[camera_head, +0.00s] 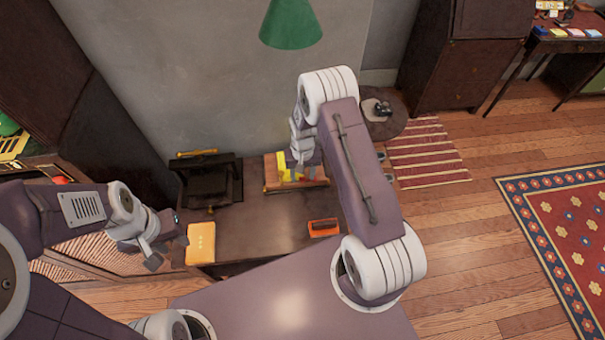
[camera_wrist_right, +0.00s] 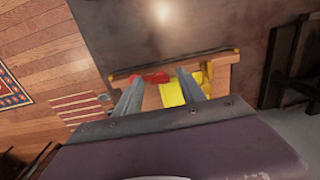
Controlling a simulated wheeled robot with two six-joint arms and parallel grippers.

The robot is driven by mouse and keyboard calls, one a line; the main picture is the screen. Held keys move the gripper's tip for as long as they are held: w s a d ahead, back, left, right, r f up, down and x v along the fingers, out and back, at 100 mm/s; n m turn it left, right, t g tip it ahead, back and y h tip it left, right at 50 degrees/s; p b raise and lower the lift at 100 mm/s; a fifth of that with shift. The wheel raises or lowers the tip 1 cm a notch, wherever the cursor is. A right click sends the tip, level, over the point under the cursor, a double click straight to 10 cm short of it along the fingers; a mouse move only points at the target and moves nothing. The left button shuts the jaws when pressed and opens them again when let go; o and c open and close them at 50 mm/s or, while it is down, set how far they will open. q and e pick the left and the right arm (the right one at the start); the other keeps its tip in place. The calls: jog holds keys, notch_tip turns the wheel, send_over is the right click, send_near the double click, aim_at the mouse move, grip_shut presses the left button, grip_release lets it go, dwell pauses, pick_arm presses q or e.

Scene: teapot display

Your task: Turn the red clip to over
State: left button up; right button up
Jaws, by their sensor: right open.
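A small orange-red object (camera_head: 323,227) lies near the front edge of the desk in the head view. A wooden tray (camera_head: 318,181) with a yellow piece (camera_head: 290,173) stands behind it. My right gripper (camera_head: 296,172) is over the tray, partly hiding it. In the right wrist view, its fingers (camera_wrist_right: 160,84) are apart and empty. A red item (camera_wrist_right: 152,77) and a yellow piece (camera_wrist_right: 183,90) show around and between them. I cannot tell which red item is the clip. My left gripper (camera_head: 168,245) hangs at the desk's left, fingers apart and empty.
A yellow-orange pad (camera_head: 200,243) lies on the desk (camera_head: 262,225), close to my left gripper. A dark machine (camera_head: 207,182) stands at the back left, and a grey wall rises behind. A small round table (camera_head: 395,124) is at the right. The middle of the desk is clear.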

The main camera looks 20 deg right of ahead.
jog(key=shift+c, duration=0.4)
grip_shut()
jog(key=n, duration=0.4)
jog(key=shift+w+n+b, duration=0.1)
jog(key=shift+n+b, duration=0.25)
jog(key=shift+n, duration=0.05)
jog(key=n, duration=0.4)
jog(key=shift+n, duration=0.3)
jog(key=n, duration=0.4)
jog(key=shift+n+b, duration=0.3)
jog(key=shift+b, duration=0.05)
jog(key=shift+n, duration=2)
jog(key=shift+r, duration=0.1)
